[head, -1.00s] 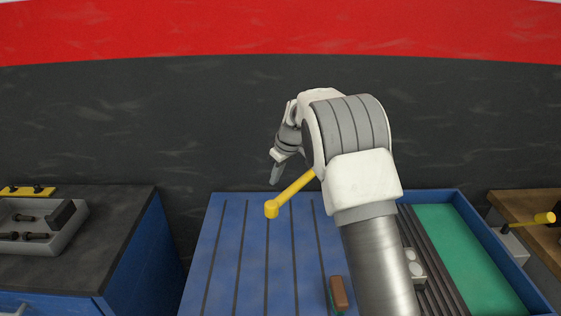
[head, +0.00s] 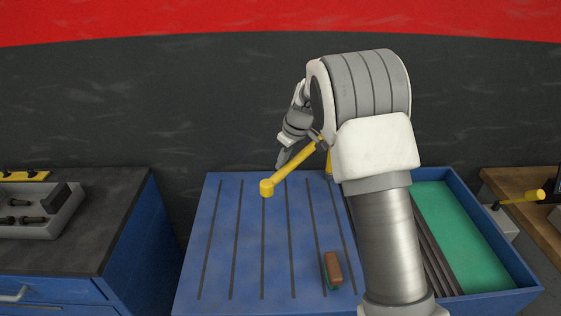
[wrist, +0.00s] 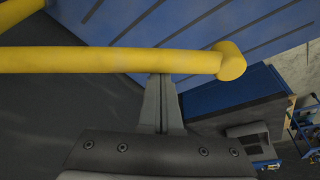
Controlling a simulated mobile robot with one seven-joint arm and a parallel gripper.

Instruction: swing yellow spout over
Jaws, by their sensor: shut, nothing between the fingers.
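The yellow spout (head: 292,170) reaches out over the blue slatted bench, its round capped end (head: 267,188) toward the left and front. Its post shows partly behind my arm. My gripper (head: 282,160) is shut and empty on the far side of the spout. In the wrist view the spout (wrist: 120,61) runs across the picture, and the shut fingertips (wrist: 161,78) are right against or just under its edge, near the capped end. I cannot tell if they touch it.
A brown-topped brush or block (head: 333,268) lies on the blue bench (head: 222,240). A green-lined tray (head: 460,235) is at the right. A dark cabinet (head: 90,205) with a grey bin (head: 40,220) stands at the left. Another yellow-tipped bar (head: 522,197) is at the far right.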

